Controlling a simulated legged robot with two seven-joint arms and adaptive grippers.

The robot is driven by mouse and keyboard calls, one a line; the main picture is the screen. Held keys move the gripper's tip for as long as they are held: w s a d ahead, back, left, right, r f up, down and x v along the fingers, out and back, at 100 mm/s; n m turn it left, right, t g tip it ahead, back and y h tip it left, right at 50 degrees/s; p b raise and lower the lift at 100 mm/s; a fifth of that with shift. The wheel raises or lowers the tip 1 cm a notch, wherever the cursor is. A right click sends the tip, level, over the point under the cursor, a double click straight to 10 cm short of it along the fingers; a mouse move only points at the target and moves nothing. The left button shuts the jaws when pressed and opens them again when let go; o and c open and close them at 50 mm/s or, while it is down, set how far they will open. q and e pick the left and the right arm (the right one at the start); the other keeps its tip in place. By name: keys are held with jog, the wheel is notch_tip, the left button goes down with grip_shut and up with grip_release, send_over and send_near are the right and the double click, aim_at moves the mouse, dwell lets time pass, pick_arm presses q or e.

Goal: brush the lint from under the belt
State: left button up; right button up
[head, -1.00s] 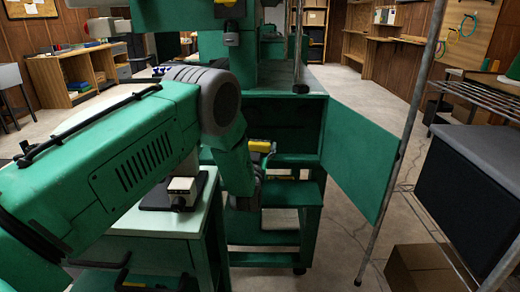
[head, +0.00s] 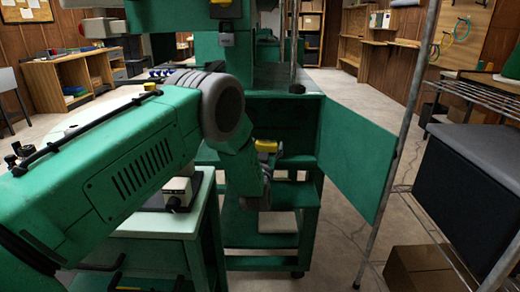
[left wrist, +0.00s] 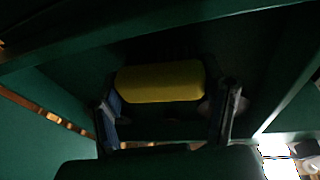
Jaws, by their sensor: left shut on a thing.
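My left gripper (left wrist: 160,98) is shut on a yellow block-like handle (left wrist: 160,80), which lies across between the two fingers in the left wrist view. Around it is the dark green inside of a machine. In the head view, my left arm bends down at the front of the green machine (head: 285,116), and a yellow piece (head: 266,146) shows beside it at the opening; I cannot tell if it is the held handle. The belt and lint cannot be made out in the shadow. My right gripper is not in view.
A green door panel (head: 360,158) stands open to the right of the machine. A metal post (head: 404,150) and a rack with a dark bin (head: 455,185) stand further right. A cardboard box (head: 420,272) sits on the floor. A pale-topped cabinet (head: 150,222) is left, below my arm.

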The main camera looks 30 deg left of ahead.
aim_at(256, 144)
pick_arm(q)
jog(key=shift+w+d, duration=0.15)
jog(key=shift+d, duration=0.1)
jog(key=shift+w, duration=0.1)
jog(key=shift+a+r, duration=0.1)
jog(key=shift+a, duration=0.05)
jog(key=shift+s+a, duration=0.5)
jog(key=shift+a, duration=0.3)
jog(key=shift+s+a+p, duration=0.25)
jog(key=shift+a, duration=0.2)
jog(key=shift+s+a+p, duration=0.2)
jog(key=shift+a, duration=0.25)
jog(key=shift+s, duration=0.1)
